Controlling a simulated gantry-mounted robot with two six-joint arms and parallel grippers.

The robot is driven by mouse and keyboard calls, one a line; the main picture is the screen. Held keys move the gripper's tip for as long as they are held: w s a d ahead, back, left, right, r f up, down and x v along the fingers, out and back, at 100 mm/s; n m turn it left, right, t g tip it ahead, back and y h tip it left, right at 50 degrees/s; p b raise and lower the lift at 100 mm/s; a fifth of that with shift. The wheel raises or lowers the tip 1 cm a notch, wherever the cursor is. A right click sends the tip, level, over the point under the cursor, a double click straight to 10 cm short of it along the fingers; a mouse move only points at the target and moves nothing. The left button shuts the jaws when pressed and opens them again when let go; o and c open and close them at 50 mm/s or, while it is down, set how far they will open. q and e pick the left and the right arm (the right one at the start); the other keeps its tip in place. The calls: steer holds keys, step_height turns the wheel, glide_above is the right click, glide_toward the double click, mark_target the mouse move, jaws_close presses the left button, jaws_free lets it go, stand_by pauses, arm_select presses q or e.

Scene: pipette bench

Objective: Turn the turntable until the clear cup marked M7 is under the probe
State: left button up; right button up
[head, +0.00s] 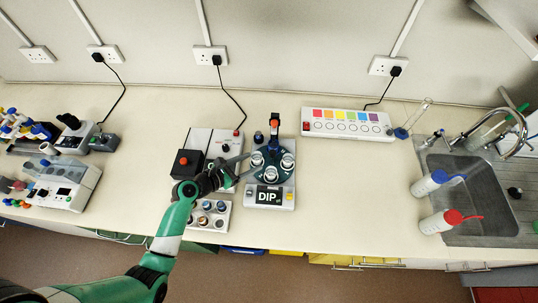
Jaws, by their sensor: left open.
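The dark blue turntable (272,182) sits on the white unit labelled DIP (268,197). Clear cups stand on it: one at the left (257,159), one at the right (288,161) and one at the front (270,174). Their marks are too small to read, so I cannot tell which is M7. The probe head (274,124), orange and dark, stands at the back of the unit. My left gripper (250,165) is open, its fingers reaching to the turntable's left edge by the left cup. I cannot tell whether they touch. My right gripper is out of view.
A white rack (209,228) with several cups lies in front of my left gripper. A black box with a red button (186,162) stands left of it. A white strip with coloured squares (346,138) lies at the back right. The bench right of the unit (350,200) is clear up to the sink.

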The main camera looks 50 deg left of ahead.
mark_target(271, 153)
arm_select(q)
steer(key=b+x, duration=0.3)
steer(key=x, duration=0.6)
steer(key=shift+w+f, duration=0.1)
steer(key=shift+w, duration=0.25)
jaws_close()
stand_by(0.8)
